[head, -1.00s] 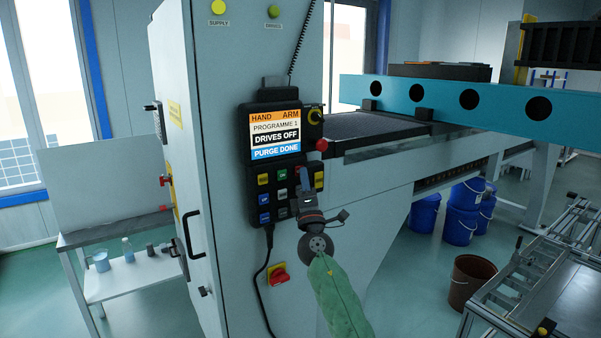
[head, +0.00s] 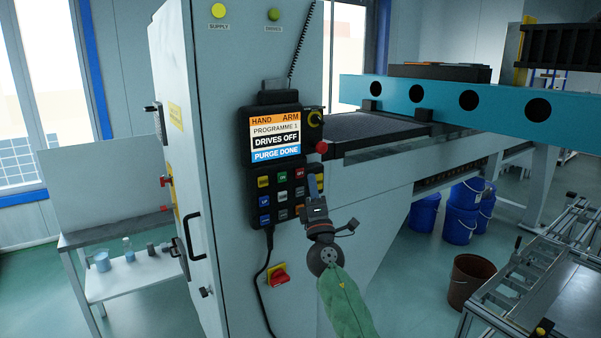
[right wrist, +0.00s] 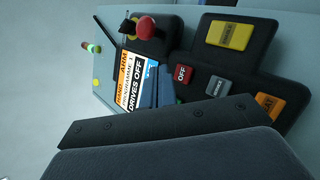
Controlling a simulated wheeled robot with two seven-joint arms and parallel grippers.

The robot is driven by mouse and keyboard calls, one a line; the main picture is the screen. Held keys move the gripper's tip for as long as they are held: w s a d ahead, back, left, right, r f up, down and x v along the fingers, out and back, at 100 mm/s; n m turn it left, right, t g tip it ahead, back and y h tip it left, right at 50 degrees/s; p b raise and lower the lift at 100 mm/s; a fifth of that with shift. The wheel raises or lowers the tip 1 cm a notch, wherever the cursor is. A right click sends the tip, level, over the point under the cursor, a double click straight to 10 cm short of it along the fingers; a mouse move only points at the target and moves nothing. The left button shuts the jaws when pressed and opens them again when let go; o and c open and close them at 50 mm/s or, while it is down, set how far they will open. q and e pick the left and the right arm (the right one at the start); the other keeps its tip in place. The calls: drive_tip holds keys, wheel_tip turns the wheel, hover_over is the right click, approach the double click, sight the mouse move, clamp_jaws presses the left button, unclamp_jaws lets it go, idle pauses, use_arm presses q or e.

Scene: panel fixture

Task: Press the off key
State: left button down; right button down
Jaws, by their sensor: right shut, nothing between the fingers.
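The off key is a red key with white OFF lettering (right wrist: 182,74) in the right wrist view. In the head view it is the red key (head: 299,174) in the top row of the pendant's keypad, its lettering too small to read. My right gripper (head: 313,184) is shut and empty, with its tip in front of the keypad's right side, right of and slightly below the red key. Any contact cannot be told. It hides part of the keys on that side. My left gripper is not in view.
The pendant's screen (head: 275,138) reads HAND ARM, PROGRAMME 1, DRIVES OFF, PURGE DONE. A red knob (head: 321,146) sticks out at its right edge. A red-and-yellow switch (head: 279,274) is lower on the cabinet. A teal beam (head: 430,98) spans the right.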

drive_tip(key=shift+s+d+p, duration=0.35)
drive_tip(key=shift+s+d, duration=0.4)
drive_tip(key=shift+s, duration=0.35)
